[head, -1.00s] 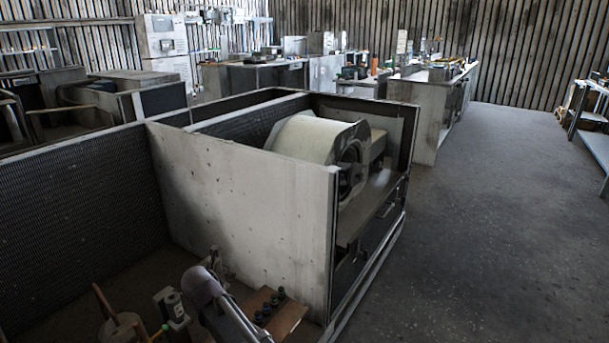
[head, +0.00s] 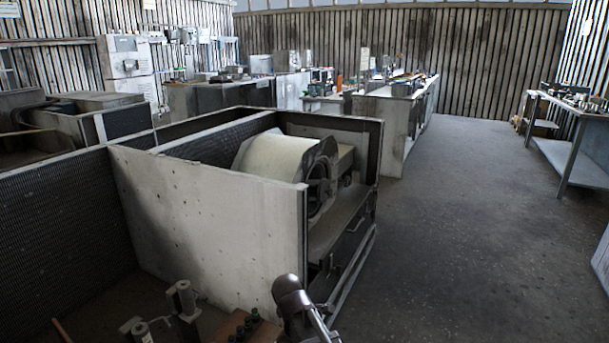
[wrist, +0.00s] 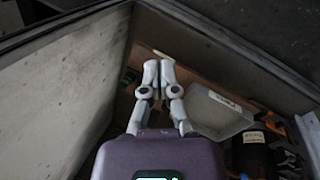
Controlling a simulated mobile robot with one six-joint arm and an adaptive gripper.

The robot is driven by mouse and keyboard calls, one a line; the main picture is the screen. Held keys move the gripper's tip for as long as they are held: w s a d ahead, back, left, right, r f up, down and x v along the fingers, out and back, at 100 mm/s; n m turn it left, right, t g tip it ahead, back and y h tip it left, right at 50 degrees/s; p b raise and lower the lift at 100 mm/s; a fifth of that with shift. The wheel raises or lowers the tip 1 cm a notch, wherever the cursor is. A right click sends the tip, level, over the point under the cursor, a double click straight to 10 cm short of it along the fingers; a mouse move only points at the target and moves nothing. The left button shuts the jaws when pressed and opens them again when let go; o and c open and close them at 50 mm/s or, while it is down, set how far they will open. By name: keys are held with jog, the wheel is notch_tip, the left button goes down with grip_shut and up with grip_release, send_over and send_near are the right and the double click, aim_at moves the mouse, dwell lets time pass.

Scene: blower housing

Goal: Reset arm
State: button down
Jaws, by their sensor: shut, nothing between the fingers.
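My gripper (wrist: 158,75) shows in the wrist view with its two fingers close together at the tips and nothing held. Behind the fingers are a brown wooden surface and a pale tray (wrist: 215,112). In the head view part of my arm (head: 295,300) shows at the bottom, in front of the concrete panel; the gripper's fingers cannot be made out there. The blower housing (head: 285,165), a pale drum with a dark round opening, sits inside the metal enclosure beyond that panel (head: 215,225).
Small items (head: 180,300) stand at the bottom left, inside the walled area. A workbench (head: 400,95) stands behind the enclosure and a metal table (head: 575,135) at the right. The grey floor (head: 480,240) on the right is open. A dark cylinder (wrist: 252,150) lies beside the tray.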

jog(key=s+d+m+g, duration=0.1)
jog(key=s+d+m, duration=0.2)
jog(key=d+m, duration=0.3)
jog(key=s+d+f+m+g+y, duration=0.1)
jog(key=s+d+m, duration=0.2)
jog(key=d+m, duration=0.25)
jog(key=s+d+m+g, duration=0.1)
jog(key=s+d+m, duration=0.2)
jog(key=d+m, duration=0.3)
notch_tip(320, 180, up, 28)
jog(key=d+p, duration=0.1)
jog(key=p, duration=2.7)
jog(key=shift+s+d+g, duration=0.2)
jog(key=shift+s+g, duration=0.05)
jog(key=shift+g, duration=0.05)
